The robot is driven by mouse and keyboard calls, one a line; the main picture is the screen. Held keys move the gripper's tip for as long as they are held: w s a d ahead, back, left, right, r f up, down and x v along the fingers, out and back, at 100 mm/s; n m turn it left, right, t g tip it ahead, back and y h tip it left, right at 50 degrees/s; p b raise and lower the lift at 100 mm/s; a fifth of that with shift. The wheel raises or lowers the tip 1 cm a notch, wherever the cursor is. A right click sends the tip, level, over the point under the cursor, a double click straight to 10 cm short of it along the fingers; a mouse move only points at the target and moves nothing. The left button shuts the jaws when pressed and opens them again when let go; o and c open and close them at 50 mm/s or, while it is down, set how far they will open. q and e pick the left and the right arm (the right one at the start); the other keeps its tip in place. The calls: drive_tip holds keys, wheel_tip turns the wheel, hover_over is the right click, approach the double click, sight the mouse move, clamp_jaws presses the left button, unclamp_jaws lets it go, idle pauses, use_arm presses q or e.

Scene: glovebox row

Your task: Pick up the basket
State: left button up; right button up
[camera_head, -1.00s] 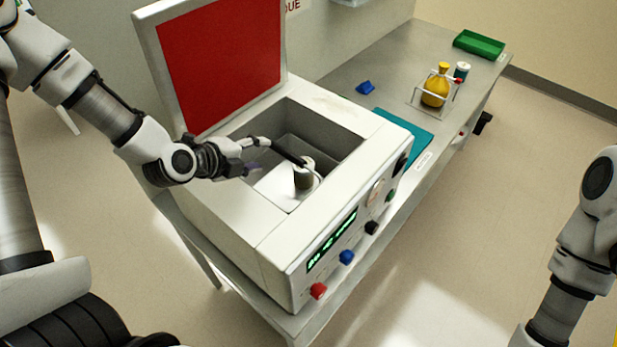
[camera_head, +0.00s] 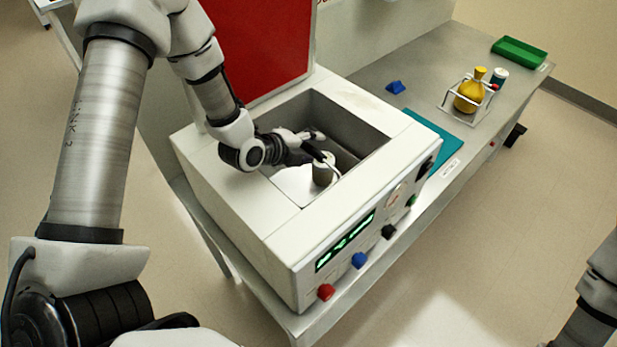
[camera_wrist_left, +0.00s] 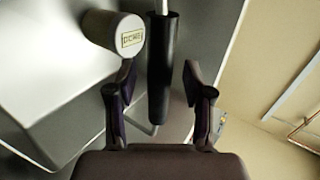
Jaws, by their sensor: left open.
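The basket's black handle (camera_head: 315,150) and thin metal rod show in the open well of the white machine; the rest of the basket is mostly hidden. A small pale jar (camera_head: 323,174) stands beside the handle. It also shows in the left wrist view with a label (camera_wrist_left: 110,32). My left gripper (camera_head: 303,141) reaches into the well from the left at the handle. In the left wrist view, my open left gripper (camera_wrist_left: 158,80) has the black handle (camera_wrist_left: 162,65) between its fingers, with gaps on both sides. My right gripper is out of view.
The white machine (camera_head: 240,225) has a raised red-faced lid (camera_head: 260,45) behind the well and knobs in front. On the bench (camera_head: 400,70) are a wire rack (camera_head: 483,113) with a yellow flask (camera_head: 468,98), a green tray (camera_head: 520,51) and a teal mat (camera_head: 436,135).

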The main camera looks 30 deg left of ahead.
use_arm(q)
drive_tip(key=shift+s+a+r, duration=0.1)
drive_tip(key=shift+s, duration=0.05)
drive_tip(key=c, duration=0.6)
clamp_jaws()
drive_tip(key=shift+r, duration=0.1)
